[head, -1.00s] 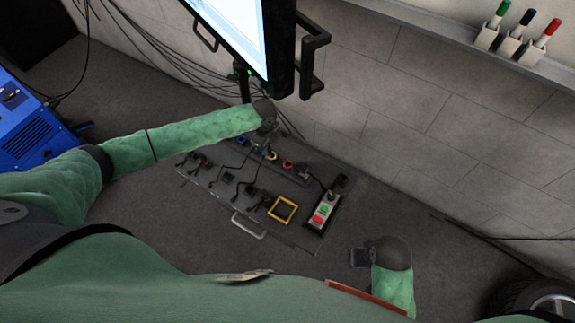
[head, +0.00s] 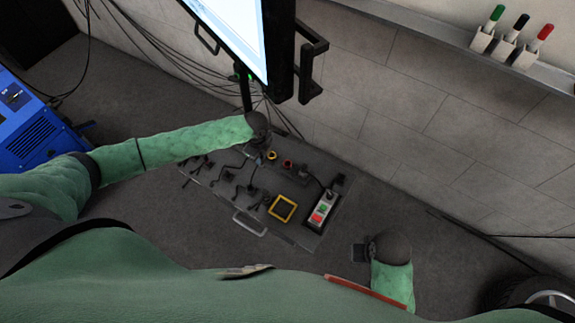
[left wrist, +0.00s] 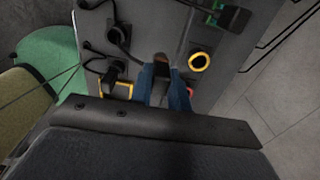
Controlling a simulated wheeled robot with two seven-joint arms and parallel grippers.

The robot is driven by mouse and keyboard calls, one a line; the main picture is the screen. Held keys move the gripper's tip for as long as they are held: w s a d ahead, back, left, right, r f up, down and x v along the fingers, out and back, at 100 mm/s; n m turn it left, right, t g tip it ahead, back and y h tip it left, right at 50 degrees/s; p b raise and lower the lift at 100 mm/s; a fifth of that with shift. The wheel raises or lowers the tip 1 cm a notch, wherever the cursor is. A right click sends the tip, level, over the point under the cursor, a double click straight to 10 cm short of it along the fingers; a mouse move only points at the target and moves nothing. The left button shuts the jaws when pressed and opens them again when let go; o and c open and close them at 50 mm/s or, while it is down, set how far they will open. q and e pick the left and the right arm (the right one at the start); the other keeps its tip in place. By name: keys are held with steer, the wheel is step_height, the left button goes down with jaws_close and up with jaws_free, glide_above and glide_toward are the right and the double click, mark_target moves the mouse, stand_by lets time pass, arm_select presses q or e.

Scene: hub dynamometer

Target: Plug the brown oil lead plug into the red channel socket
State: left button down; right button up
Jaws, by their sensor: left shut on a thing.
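The panel (head: 240,212) lies below me with sockets and leads. The red channel socket (head: 287,163) is near its far edge; in the left wrist view a bit of red (left wrist: 190,92) shows beside my finger, mostly hidden. My left gripper (head: 258,155) is over the far edge, left of the red socket. In the left wrist view its blue fingers (left wrist: 167,78) are shut on the brown oil lead plug (left wrist: 161,61), close to the yellow-ringed socket (left wrist: 199,62). I cannot tell the plug's height above the panel. My right gripper (head: 360,253) is off the panel's right; its jaws are unclear.
A yellow-framed square (head: 283,208) and a pendant with green and red buttons (head: 322,212) sit on the panel's right part. Black leads lie across its left part. A monitor (head: 284,60) stands beyond the far edge. A handle (head: 249,224) juts from the near edge.

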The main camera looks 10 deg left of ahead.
arm_select(q)
steer(key=shift+s+a, duration=0.15)
steer(key=shift+s, duration=0.25)
steer(key=s+d+p, duration=0.2)
steer(key=d+p, duration=0.1)
steer(key=d, duration=0.4)
steer(key=shift+s, duration=0.3)
stand_by(0.9)
steer(key=shift+w, duration=0.1)
steer(key=w+d+b, duration=0.1)
steer(key=w+d, duration=0.1)
steer(key=w, duration=0.5)
steer(key=shift+w+d+b, duration=0.2)
steer(key=shift+d+b, duration=0.15)
steer(key=shift+d, duration=0.05)
stand_by(0.8)
steer(key=shift+f, duration=0.15)
